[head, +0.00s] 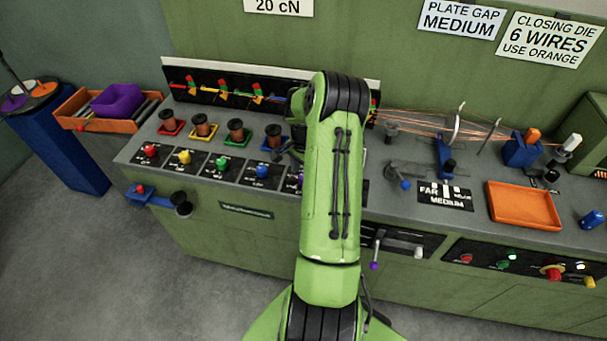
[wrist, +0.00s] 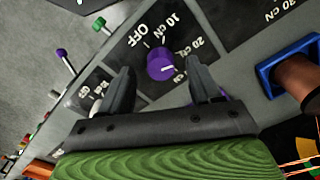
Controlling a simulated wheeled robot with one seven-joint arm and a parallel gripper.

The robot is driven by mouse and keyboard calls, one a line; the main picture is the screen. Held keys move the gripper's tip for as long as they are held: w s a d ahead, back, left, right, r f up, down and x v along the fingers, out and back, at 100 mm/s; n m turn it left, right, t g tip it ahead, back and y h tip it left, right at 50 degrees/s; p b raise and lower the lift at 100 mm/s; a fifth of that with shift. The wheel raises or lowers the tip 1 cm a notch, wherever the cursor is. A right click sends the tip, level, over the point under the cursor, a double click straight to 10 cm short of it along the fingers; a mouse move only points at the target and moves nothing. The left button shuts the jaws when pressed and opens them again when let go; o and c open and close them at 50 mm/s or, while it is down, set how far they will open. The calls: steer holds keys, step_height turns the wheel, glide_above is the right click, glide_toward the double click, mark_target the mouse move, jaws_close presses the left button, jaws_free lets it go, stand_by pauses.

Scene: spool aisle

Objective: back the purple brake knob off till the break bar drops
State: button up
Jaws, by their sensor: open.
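The purple brake knob (wrist: 160,63) shows in the wrist view on a black dial plate marked OFF and several cN values. Its white mark points to the right, away from OFF; the exact value is hard to read. My gripper (wrist: 160,72) is open, its two dark fingers either side of the knob in the picture, with gaps showing. Contact is not visible. In the head view my arm hides the gripper and most of that dial plate. Small bars with red, yellow and green flags (head: 222,86) line the black back panel (head: 205,98); the purple knob's own break bar is not clearly visible.
Red, yellow, green and blue (head: 262,171) knobs line the panel to the left, with bobbins behind them. A sign reads 20 cN (head: 278,6). An orange tray (head: 524,205) lies right. A purple-tipped lever (head: 374,265) hangs on the front face.

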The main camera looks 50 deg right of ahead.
steer(key=shift+f, duration=0.75)
steer(key=shift+c, duration=0.4)
steer(key=c, duration=1)
steer(key=shift+o, duration=0.2)
steer(key=shift+n, duration=0.3)
steer(key=n+b, duration=0.2)
steer(key=n, duration=0.4)
steer(key=n+b, duration=0.1)
steer(key=n, duration=0.5)
steer(key=shift+n, duration=0.4)
